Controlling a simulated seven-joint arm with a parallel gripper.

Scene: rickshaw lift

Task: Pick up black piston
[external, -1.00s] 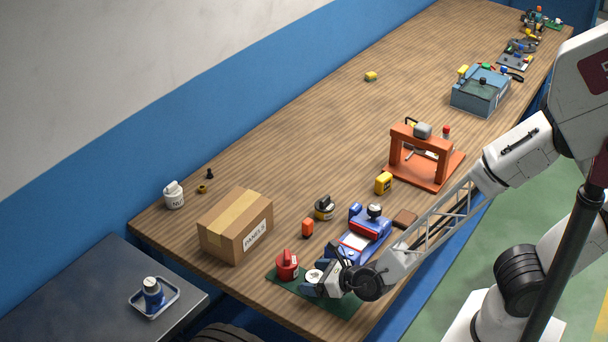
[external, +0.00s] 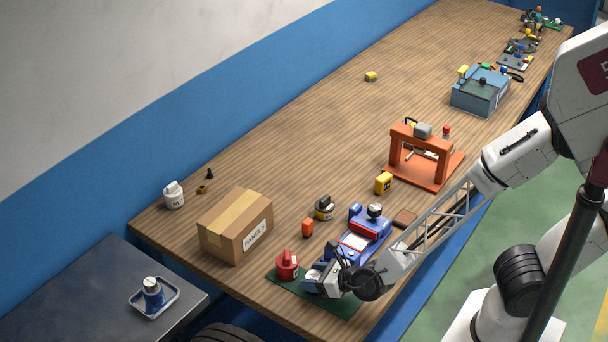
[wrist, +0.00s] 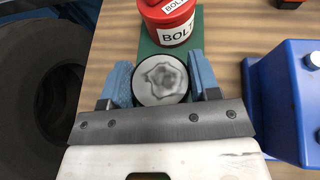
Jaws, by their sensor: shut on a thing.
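The black piston (wrist: 162,79) shows in the wrist view as a round piece with a black rim and a pale grey, marked top face. My gripper (wrist: 163,88) is shut on it, with one blue finger pad on each side. In the external view my gripper (external: 316,280) is low over the green mat (external: 343,303) at the near end of the bench and mostly hides the piston. I cannot tell whether the piston touches the mat.
A red bolt container (external: 287,265) stands on the mat close beside my gripper. A blue machine (external: 360,238) is behind to the right. A cardboard box (external: 236,228) stands to the left. The bench's front edge is close. The middle of the bench is mostly clear.

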